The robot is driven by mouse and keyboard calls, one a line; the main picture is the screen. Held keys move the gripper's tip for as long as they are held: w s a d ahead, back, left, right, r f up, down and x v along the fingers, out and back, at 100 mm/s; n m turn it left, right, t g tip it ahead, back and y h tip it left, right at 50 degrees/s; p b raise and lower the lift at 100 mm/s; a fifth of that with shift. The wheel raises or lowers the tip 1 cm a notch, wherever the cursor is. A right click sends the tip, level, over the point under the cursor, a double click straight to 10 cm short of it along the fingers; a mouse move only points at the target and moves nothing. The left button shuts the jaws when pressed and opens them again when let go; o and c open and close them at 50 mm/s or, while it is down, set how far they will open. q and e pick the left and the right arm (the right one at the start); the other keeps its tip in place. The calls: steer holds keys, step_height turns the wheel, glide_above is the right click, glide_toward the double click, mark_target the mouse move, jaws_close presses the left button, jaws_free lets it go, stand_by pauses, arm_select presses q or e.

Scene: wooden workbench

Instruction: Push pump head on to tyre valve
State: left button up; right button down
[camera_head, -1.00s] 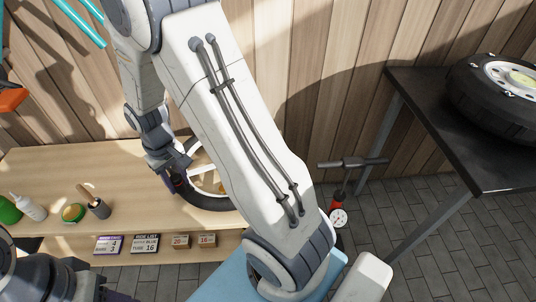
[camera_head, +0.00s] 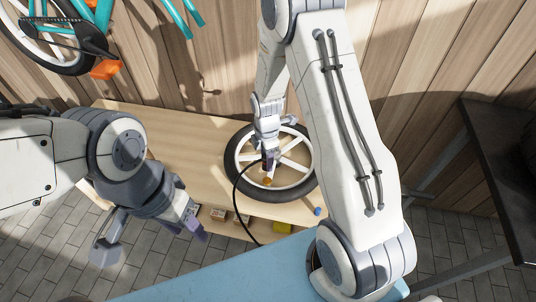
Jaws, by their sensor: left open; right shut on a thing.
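The wheel with a black tyre (camera_head: 232,168) and white spokes lies on the wooden workbench (camera_head: 180,135). My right gripper (camera_head: 268,163) reaches down over the wheel's middle and is shut on the pump head, which is mostly hidden between its fingers. A black hose (camera_head: 236,198) leaves that gripper, loops left across the tyre and hangs over the bench's front edge. The tyre valve is too small to make out. My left gripper (camera_head: 197,224) is open and empty, in front of the bench, lower left of the wheel.
An orange piece (camera_head: 267,182) shows within the wheel below my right gripper. Small boxes (camera_head: 218,213) sit on the shelf under the bench. A teal bicycle (camera_head: 110,15) hangs on the wall at upper left. A dark table (camera_head: 495,130) stands at right. The bench's left part is clear.

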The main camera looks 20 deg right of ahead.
steer(key=n, duration=0.2)
steer(key=n+p, duration=0.1)
steer(key=n, duration=0.3)
steer(key=shift+w+d+f+p, duration=0.1)
steer(key=shift+f+p, duration=0.25)
steer(key=shift+p, duration=0.05)
steer(key=shift+f+n, duration=0.25)
steer(key=shift+n, duration=0.75)
steer(key=shift+f, duration=0.15)
step_height(320, 180, down, 6)
steer(key=b, duration=0.4)
steer(key=shift+b, duration=0.35)
steer(key=shift+r+p, duration=0.2)
steer(key=shift+p, duration=0.15)
steer(key=shift+f+b, duration=0.45)
steer(key=shift+f, duration=0.15)
steer(key=c, duration=0.8)
jaws_free()
steer(key=shift+w, duration=0.1)
